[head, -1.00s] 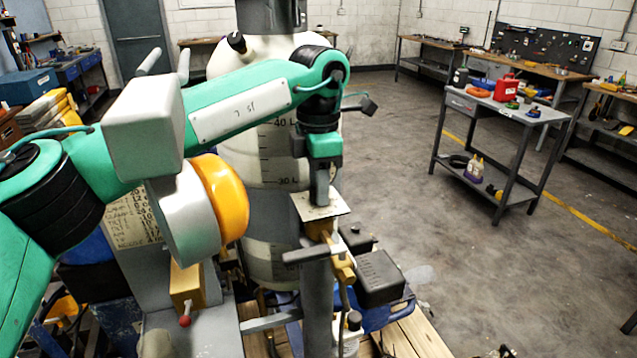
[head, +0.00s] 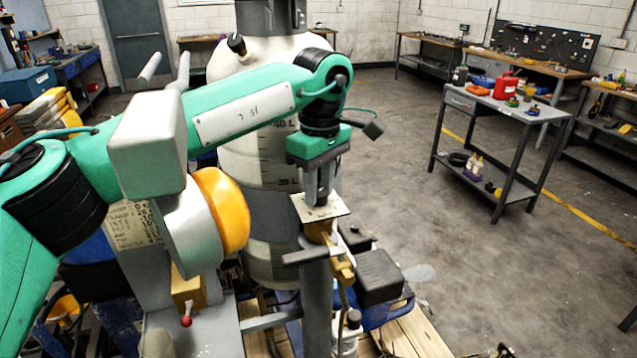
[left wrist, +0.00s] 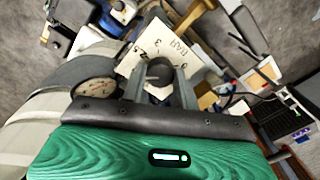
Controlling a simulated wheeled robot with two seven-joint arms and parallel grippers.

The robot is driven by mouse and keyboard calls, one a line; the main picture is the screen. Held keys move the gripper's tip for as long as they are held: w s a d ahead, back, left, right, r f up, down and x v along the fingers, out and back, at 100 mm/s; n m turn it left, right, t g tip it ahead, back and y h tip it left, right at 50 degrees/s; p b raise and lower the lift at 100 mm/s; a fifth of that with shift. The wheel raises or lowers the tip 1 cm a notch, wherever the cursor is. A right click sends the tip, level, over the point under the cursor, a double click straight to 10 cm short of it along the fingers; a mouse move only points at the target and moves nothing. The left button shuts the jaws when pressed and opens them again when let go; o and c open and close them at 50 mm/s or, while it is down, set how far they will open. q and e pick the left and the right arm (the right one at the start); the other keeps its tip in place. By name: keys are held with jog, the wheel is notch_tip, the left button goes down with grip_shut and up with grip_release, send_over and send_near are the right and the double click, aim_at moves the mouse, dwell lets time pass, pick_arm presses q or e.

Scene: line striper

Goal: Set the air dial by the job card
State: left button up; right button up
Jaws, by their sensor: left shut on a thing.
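The air dial is a pale square plate (head: 320,208) on a post in the middle of the head view. In the left wrist view the plate (left wrist: 138,62) shows printed numbers, among them 2.5 and 3, and lettering. My left gripper (head: 319,198) points down over the plate. Its fingers are shut on the dark round dial knob (left wrist: 160,72). The knob's pointer is not clear. A pale card with lettering (head: 137,226) stands left of the dial, partly hidden behind my left arm, and its text is too small to read surely. My right gripper is not in view.
A round gauge (left wrist: 96,91) lies beside the plate in the left wrist view. A large white tank (head: 225,155) stands behind my left arm. A grey cart (head: 500,112) stands right, with open floor between.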

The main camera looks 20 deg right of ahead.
aim_at(322, 192)
pick_arm(q)
jog(key=m, duration=0.3)
jog(key=shift+s+f+m, duration=0.1)
jog(key=shift+f+m, duration=0.05)
jog(key=shift+m, duration=0.25)
jog(key=shift+m+p, duration=0.3)
jog(key=shift+m, duration=1.6)
jog(key=shift+f, duration=0.1)
jog(key=o, duration=1)
jog(key=shift+c, duration=0.2)
jog(key=shift+r, duration=0.2)
notch_tip(322, 192, up, 14)
jog(key=b, duration=0.2)
jog(key=shift+d+f, duration=0.15)
jog(key=shift+d, duration=0.1)
